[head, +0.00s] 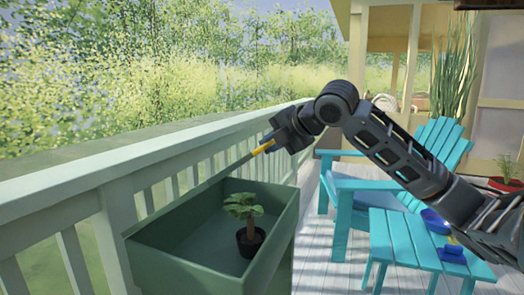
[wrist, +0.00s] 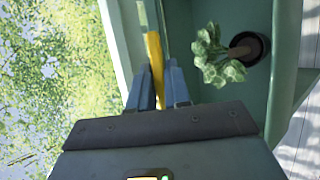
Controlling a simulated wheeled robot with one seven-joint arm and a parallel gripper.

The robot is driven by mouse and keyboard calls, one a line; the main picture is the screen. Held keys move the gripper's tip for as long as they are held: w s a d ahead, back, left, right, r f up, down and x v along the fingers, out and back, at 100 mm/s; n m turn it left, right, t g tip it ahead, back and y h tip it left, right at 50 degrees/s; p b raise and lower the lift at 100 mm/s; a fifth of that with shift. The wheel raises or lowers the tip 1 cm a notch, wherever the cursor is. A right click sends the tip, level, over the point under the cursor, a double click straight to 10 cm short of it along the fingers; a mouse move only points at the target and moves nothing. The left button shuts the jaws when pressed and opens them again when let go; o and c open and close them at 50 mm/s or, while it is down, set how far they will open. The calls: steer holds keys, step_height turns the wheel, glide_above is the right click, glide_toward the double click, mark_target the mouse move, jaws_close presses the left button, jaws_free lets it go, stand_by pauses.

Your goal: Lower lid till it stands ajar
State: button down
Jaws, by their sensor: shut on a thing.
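A dark green box (head: 190,262) stands open in the head view, with a small potted plant (head: 249,240) inside. A thin grey-green strip (head: 236,164) slopes up from the box's back edge to my gripper; it looks like the raised lid seen nearly edge-on. My gripper (head: 270,144) is above the box's far side, shut on a yellow piece (head: 262,149) at the strip's upper end, apparently the lid's handle. In the wrist view the yellow piece (wrist: 155,56) lies between my two fingers (wrist: 158,82). The lid's broad face is hardly visible.
A pale green railing (head: 130,160) runs close behind the box. A turquoise chair (head: 345,190) and small table (head: 400,240) stand to the right, with blue items (head: 452,252) on the table. My arm passes above them.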

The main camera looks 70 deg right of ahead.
steer(key=shift+s+f+t+b, duration=0.2)
steer(key=shift+s+f+b, duration=0.2)
steer(key=shift+f+b, duration=0.25)
steer(key=shift+s+f+t+b, duration=0.2)
steer(key=shift+s+f+b, duration=0.2)
steer(key=shift+f+b, duration=0.2)
steer(key=c, duration=1.2)
jaws_free()
steer(key=shift+o, duration=0.2)
steer(key=p+v, duration=0.1)
steer(key=v, duration=0.6)
steer(key=shift+s+a+r, duration=0.15)
steer(key=shift+s, duration=0.15)
